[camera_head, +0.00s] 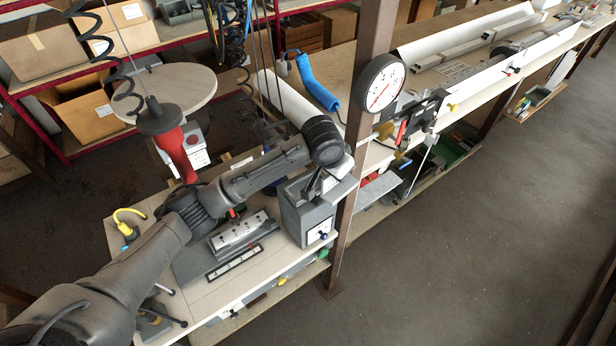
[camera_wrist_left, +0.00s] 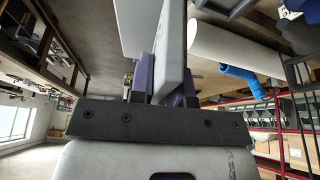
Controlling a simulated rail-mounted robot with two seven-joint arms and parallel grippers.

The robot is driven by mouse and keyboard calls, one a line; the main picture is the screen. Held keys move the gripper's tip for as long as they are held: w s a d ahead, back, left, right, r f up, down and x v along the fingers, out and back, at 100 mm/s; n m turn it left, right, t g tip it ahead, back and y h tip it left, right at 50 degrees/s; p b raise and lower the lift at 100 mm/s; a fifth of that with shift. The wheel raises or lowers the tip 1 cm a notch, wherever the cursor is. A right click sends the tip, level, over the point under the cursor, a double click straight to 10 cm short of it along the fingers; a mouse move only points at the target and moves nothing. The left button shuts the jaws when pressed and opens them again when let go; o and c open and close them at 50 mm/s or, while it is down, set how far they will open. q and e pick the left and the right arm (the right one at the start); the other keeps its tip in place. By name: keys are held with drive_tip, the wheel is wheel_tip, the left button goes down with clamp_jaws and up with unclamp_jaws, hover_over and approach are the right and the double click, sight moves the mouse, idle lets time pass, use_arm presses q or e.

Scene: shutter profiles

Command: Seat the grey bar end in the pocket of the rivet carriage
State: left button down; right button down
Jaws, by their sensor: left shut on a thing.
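In the left wrist view my left gripper (camera_wrist_left: 164,78) is shut on a flat light grey bar (camera_wrist_left: 173,45), with purple pads against it. The bar stretches away from the fingers towards the top of the picture. A second pale flat piece (camera_wrist_left: 138,25) shows left of it; I cannot tell whether they join. In the head view my left arm reaches over the near bench, and its dark wrist is beside the brown post; the fingers and bar are not clear there. I cannot surely pick out the rivet carriage or its pocket. My right gripper is in neither view.
The brown post (camera_head: 357,110) with a round dial (camera_head: 380,83) stands close to my wrist. A grey box (camera_head: 305,215) and a perforated metal plate (camera_head: 240,231) are on the near bench. A red tool (camera_head: 176,152) hangs nearby. The floor at right (camera_head: 480,240) is clear.

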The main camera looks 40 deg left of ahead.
use_arm(q)
drive_tip(key=shift+m+h, duration=0.3)
drive_tip(key=shift+m, duration=0.5)
drive_tip(key=w+a+f, duration=0.1)
drive_tip(key=a+f, duration=0.1)
drive_tip(key=a, duration=0.2)
drive_tip(key=a+f+p, duration=0.1)
drive_tip(key=a+f, duration=0.2)
drive_tip(key=a, duration=0.1)
drive_tip(key=w+a+f, duration=0.1)
drive_tip(key=a+f, duration=0.1)
drive_tip(key=a, duration=0.2)
drive_tip(key=shift+w+a+f, duration=0.2)
drive_tip(key=shift+w+a, duration=0.05)
drive_tip(key=shift+w, duration=0.1)
drive_tip(key=shift+f+p, duration=0.55)
drive_tip(key=shift+f, duration=1.5)
drive_tip(key=shift+f, duration=0.1)
drive_tip(key=c, duration=1.1)
unclamp_jaws()
